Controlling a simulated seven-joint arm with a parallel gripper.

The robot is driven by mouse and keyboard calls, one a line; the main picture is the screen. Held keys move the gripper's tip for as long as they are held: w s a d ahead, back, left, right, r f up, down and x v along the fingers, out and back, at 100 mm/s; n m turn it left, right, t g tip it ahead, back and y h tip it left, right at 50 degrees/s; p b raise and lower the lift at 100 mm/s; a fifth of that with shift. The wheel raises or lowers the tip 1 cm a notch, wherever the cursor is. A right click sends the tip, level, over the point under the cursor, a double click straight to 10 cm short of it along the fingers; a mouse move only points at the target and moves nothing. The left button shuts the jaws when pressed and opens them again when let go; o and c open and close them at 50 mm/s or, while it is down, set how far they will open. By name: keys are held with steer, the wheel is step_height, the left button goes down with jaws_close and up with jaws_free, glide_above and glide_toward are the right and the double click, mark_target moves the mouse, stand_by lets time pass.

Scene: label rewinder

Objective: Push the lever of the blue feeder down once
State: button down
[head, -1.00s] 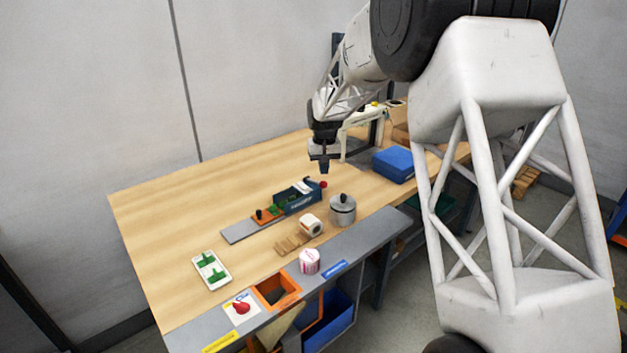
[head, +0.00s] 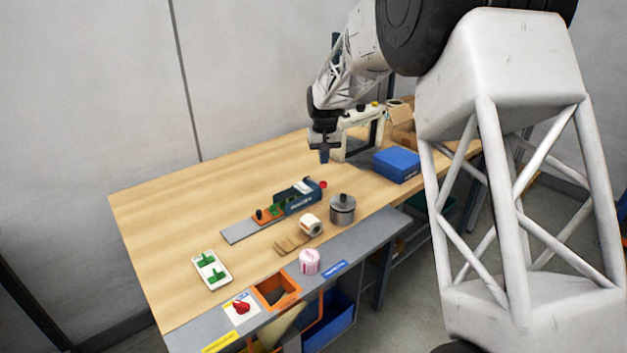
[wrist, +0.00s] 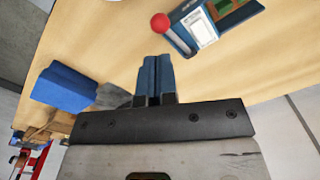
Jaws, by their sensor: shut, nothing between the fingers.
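The blue feeder (head: 304,195) sits on the wooden table, at the end of a grey strip. Its lever ends in a red ball knob (head: 323,184) at the feeder's right end. In the wrist view the red knob (wrist: 160,23) shows near the top centre, with part of the blue feeder (wrist: 215,20) to its right. My gripper (head: 324,160) is shut and empty. It is above the table, beyond the red knob in the head view and apart from it. Its blue fingers (wrist: 153,72) are together in the wrist view.
A metal pot (head: 342,210) and a label roll (head: 311,225) stand in front of the feeder. A blue box (head: 396,164) lies to the right of my gripper. A pale frame-like machine (head: 362,125) stands behind. The table's back left is clear.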

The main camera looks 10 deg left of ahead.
steer(key=shift+r, duration=1.2)
steer(key=shift+s+d+r, duration=0.1)
steer(key=s+d+r+m, duration=0.1)
steer(key=s+d+r, duration=0.35)
steer(key=s, duration=0.45)
steer(key=s+d+r+t, duration=0.1)
steer(key=s+d+r, duration=0.2)
steer(key=s+d, duration=0.45)
steer(key=s+d+r+m, duration=0.1)
steer(key=s+d+r, duration=0.3)
steer(key=s, duration=0.6)
steer(key=s+d+f, duration=0.1)
steer(key=s+d, duration=0.1)
steer(key=s, duration=0.7)
steer(key=s+d+f+t, duration=0.1)
steer(key=s+d+f, duration=0.1)
steer(key=s, duration=0.8)
steer(key=s+d+f+m, duration=0.1)
steer(key=s+d, duration=0.3)
steer(key=s, duration=0.6)
steer(key=shift+f+t, duration=0.3)
steer(key=shift+f, duration=0.05)
